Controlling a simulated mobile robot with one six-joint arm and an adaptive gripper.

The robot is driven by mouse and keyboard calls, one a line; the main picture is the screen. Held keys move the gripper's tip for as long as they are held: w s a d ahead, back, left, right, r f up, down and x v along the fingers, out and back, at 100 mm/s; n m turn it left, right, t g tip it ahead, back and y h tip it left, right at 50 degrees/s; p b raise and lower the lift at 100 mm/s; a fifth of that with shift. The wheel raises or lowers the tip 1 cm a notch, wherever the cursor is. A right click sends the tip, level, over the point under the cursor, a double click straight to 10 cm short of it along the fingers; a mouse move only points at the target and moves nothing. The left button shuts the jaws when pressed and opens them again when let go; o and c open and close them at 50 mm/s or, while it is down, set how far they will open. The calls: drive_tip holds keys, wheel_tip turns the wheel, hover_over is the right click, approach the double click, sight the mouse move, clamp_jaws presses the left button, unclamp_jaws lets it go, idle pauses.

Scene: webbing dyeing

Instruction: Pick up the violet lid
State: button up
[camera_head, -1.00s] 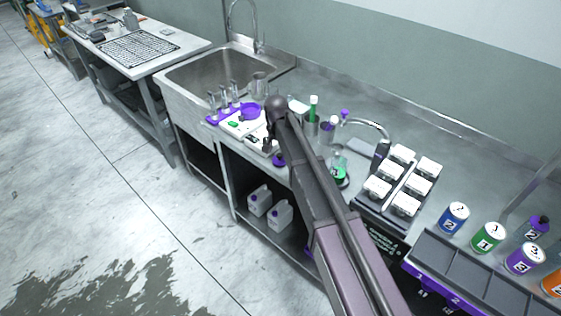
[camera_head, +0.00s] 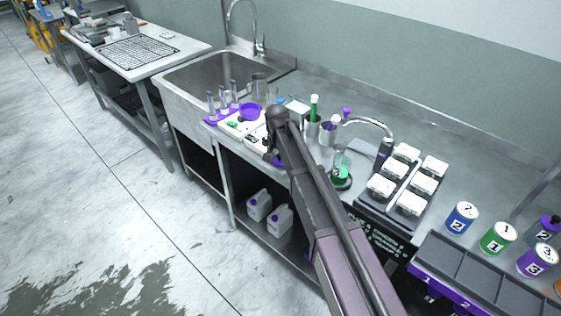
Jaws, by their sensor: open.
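A small violet round piece (camera_head: 278,161), which looks like the violet lid, lies at the counter's front edge and is partly hidden by my arm. My gripper (camera_head: 268,155) is small and dark in this view, right beside the violet piece at its upper left. It is open, and I see nothing held in it. I cannot tell whether the fingers touch the violet piece. A larger violet round dish (camera_head: 250,111) sits on a white scale (camera_head: 238,127) farther left.
A violet rack with glass tubes (camera_head: 222,112) stands near the sink (camera_head: 215,75). A flask with green liquid (camera_head: 341,174), a tap (camera_head: 372,124) and a rack of white-topped blocks (camera_head: 404,180) are to the right. Numbered cans (camera_head: 461,217) stand farther right.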

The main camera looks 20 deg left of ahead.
clamp_jaws()
idle(0.3)
drive_tip(key=shift+r, duration=0.15)
wheel_tip(320, 180, up, 4)
drive_tip(key=p, duration=0.4)
drive_tip(key=shift+f, duration=0.2)
drive_tip(key=s+d, duration=0.3)
drive_tip(key=s, duration=0.4)
drive_tip(key=s+d+r+p, duration=0.1)
drive_tip(key=s+d, duration=0.3)
drive_tip(key=s, duration=0.3)
drive_tip(key=shift+s+d, duration=0.15)
drive_tip(key=shift+d, duration=0.05)
